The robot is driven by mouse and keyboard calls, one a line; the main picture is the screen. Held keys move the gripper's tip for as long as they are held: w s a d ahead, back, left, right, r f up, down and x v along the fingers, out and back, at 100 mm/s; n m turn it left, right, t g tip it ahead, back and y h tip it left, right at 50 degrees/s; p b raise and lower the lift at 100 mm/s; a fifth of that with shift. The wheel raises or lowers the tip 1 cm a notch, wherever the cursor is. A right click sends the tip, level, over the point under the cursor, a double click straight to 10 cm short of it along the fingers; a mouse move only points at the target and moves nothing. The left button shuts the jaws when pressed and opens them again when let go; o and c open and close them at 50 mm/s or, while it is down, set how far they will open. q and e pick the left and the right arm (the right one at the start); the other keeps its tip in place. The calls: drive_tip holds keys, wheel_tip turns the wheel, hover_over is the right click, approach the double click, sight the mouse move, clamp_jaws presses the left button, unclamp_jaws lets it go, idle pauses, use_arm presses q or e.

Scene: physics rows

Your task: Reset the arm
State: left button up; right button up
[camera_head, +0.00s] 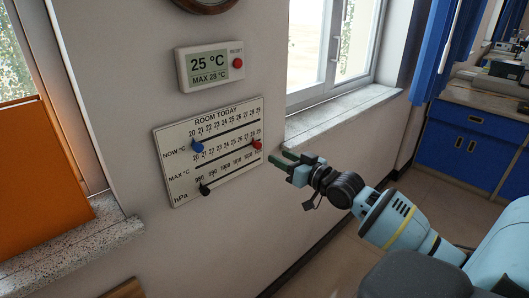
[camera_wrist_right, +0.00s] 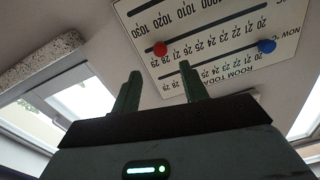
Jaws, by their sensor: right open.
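My right gripper (camera_head: 283,158) is open and empty, just to the right of a white wall board (camera_head: 222,162) titled ROOM TODAY. In the right wrist view my right gripper's two green fingers (camera_wrist_right: 159,80) stand apart with nothing between them, and the board (camera_wrist_right: 215,62) appears upside down beyond them. The board has a blue knob (camera_head: 197,147) near the left end of the top slot, a red knob (camera_head: 257,144) near the right end of the middle slot, and a black knob (camera_head: 205,190) near the left of the hPa slot. The fingers look close to the red knob but apart from it.
A white display (camera_head: 209,66) above the board reads 25 °C, MAX 28 °C, with a red reset button (camera_head: 238,63). A window with a stone sill (camera_head: 340,115) is to the right. Another sill (camera_head: 75,240) juts out at lower left. Blue cabinets (camera_head: 468,150) stand at far right.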

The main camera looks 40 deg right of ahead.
use_arm(q)
drive_tip(key=shift+w+r, duration=0.1)
drive_tip(key=shift+w, duration=0.05)
